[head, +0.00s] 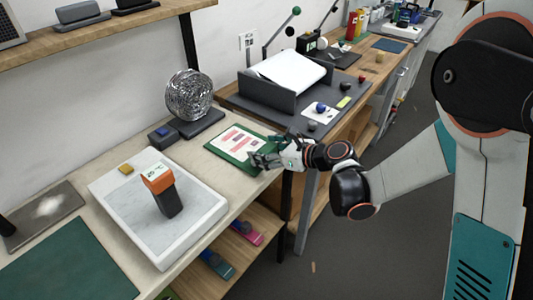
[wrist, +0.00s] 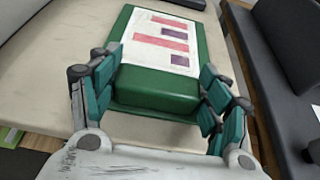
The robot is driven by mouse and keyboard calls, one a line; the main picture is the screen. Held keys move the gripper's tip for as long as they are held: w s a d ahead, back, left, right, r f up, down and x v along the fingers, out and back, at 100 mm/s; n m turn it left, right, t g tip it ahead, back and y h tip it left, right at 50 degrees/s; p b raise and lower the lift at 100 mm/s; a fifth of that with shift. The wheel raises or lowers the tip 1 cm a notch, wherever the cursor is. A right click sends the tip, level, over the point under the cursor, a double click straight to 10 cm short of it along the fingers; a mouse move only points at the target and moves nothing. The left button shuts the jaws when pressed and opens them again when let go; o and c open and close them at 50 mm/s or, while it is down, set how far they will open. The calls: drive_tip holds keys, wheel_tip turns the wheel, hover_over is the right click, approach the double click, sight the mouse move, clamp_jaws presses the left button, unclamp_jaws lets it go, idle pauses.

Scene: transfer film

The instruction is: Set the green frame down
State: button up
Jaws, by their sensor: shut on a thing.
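The green frame (head: 213,149) has a white sheet with pink and purple blocks on its face. It lies flat at the right end of the pale worktop (head: 100,169), at or just above the surface; I cannot tell if it touches. My gripper (head: 262,161) is shut on the frame's near right end in the head view. In the wrist view, the teal finger pads of my gripper (wrist: 160,92) stand on both sides of the green frame's thick near end (wrist: 155,92). The frame's underside is hidden.
A white tray (head: 105,190) with an orange-and-black device (head: 162,190) is to the left. A dark bench (head: 300,125) adjoins on the right.

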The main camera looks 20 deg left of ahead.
drive_tip(key=shift+f, duration=0.15)
drive_tip(key=o, duration=1.1)
drive_tip(key=shift+r, duration=0.2)
drive_tip(key=shift+s+d+r, duration=0.15)
drive_tip(key=shift+d+r, duration=0.05)
drive_tip(key=shift+d, duration=0.15)
drive_tip(key=p+v, duration=0.3)
drive_tip(key=v, duration=0.8)
